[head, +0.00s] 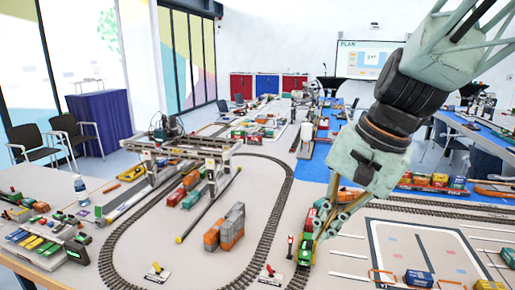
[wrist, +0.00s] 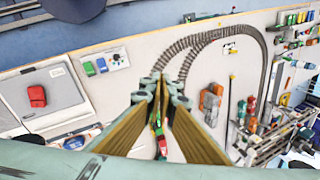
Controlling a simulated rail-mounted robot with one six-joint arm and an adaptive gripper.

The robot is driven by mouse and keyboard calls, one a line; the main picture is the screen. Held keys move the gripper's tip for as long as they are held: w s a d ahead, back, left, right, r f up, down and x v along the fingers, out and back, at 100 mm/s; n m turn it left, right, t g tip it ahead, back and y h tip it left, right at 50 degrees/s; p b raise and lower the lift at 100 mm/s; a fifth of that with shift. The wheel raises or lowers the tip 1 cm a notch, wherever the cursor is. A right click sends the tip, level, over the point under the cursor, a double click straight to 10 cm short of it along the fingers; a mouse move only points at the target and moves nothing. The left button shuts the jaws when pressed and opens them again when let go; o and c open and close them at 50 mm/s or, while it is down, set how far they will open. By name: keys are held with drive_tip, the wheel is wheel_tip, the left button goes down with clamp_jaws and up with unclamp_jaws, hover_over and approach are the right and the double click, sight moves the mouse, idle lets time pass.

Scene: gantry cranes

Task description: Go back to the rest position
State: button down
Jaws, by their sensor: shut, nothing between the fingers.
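My gripper (head: 324,232) hangs pointing down over the right side of the oval track in the head view. Its fingers are shut with nothing held. In the wrist view the gripper (wrist: 160,82) shows its two brown-padded fingers converging toward their tips. A green locomotive (head: 305,250) with some red stands on the track just left of and below the fingertips in the head view. A green and red vehicle also shows between the fingers in the wrist view (wrist: 158,130), lying beyond them. Whether the fingertips touch the locomotive cannot be told.
A white gantry crane (head: 185,150) spans the track at the left. Orange and grey containers (head: 232,226) stand inside the oval. A marked yard (head: 425,250) and a blue container (head: 418,279) lie at the right.

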drive_tip(key=s+d+r+n+t+h+b, duration=0.1)
drive_tip(key=s+d+n, duration=0.2)
drive_tip(key=s, duration=0.8)
drive_tip(key=s+d+r+n+h, duration=0.1)
drive_tip(key=s+d+n, duration=0.3)
drive_tip(key=s, duration=0.7)
drive_tip(key=shift+s+r+t+h+b, duration=0.15)
drive_tip(key=shift+r+t+h+b, duration=0.2)
drive_tip(key=shift+h, duration=0.25)
idle(0.9)
drive_tip(key=shift+w+a, duration=0.2)
drive_tip(key=shift+a, duration=0.5)
drive_tip(key=shift+s+d+n, duration=0.1)
drive_tip(key=shift+n, duration=0.2)
